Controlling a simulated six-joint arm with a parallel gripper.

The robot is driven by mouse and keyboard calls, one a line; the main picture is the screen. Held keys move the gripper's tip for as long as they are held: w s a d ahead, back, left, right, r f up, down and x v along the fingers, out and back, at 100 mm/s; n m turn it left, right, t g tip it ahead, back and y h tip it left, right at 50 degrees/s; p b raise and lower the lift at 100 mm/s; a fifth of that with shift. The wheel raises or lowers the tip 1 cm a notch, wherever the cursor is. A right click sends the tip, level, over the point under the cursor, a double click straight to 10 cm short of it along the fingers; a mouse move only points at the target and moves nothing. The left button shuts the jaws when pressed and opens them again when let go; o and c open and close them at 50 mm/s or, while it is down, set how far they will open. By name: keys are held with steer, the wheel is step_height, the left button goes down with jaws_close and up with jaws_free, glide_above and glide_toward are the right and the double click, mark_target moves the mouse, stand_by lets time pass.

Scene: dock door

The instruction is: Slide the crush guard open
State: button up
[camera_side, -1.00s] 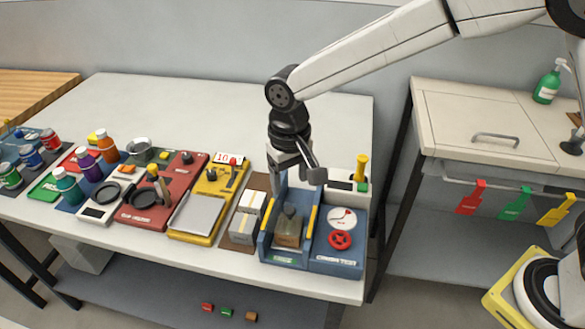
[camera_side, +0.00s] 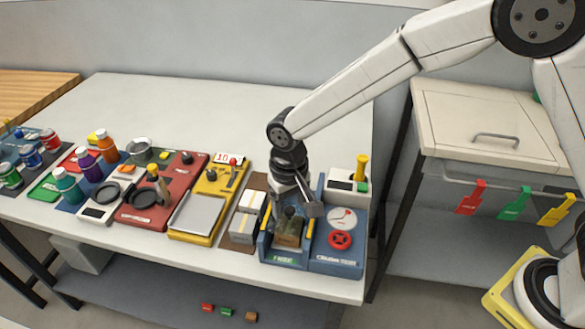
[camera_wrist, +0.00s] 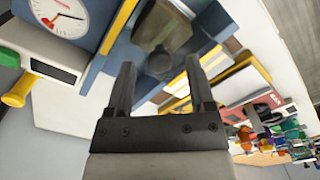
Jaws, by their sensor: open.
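The crush guard (camera_side: 290,238) is a see-through brownish cover in the blue crush-test station (camera_side: 337,263), between two yellow strips. It also shows in the wrist view (camera_wrist: 168,28), with a dark grey knob (camera_wrist: 159,63) on it. My gripper (camera_side: 292,212) is low over the station, just above the guard. In the wrist view my gripper (camera_wrist: 160,68) is open, its two fingertips apart with the knob lying between them in the picture. I cannot tell whether the fingers reach around the knob. The fingers partly hide the guard in the side view.
Right of the guard are a dial (camera_side: 342,217) and a red handwheel (camera_side: 340,239). Behind stands a white unit with a yellow post (camera_side: 361,168). Grey boxes (camera_side: 243,227) and a yellow station (camera_side: 205,212) stand to the left. The table's back is clear.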

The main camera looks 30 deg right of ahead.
steer(key=shift+f, duration=0.35)
steer(key=shift+c, duration=0.2)
jaws_close()
stand_by(1.1)
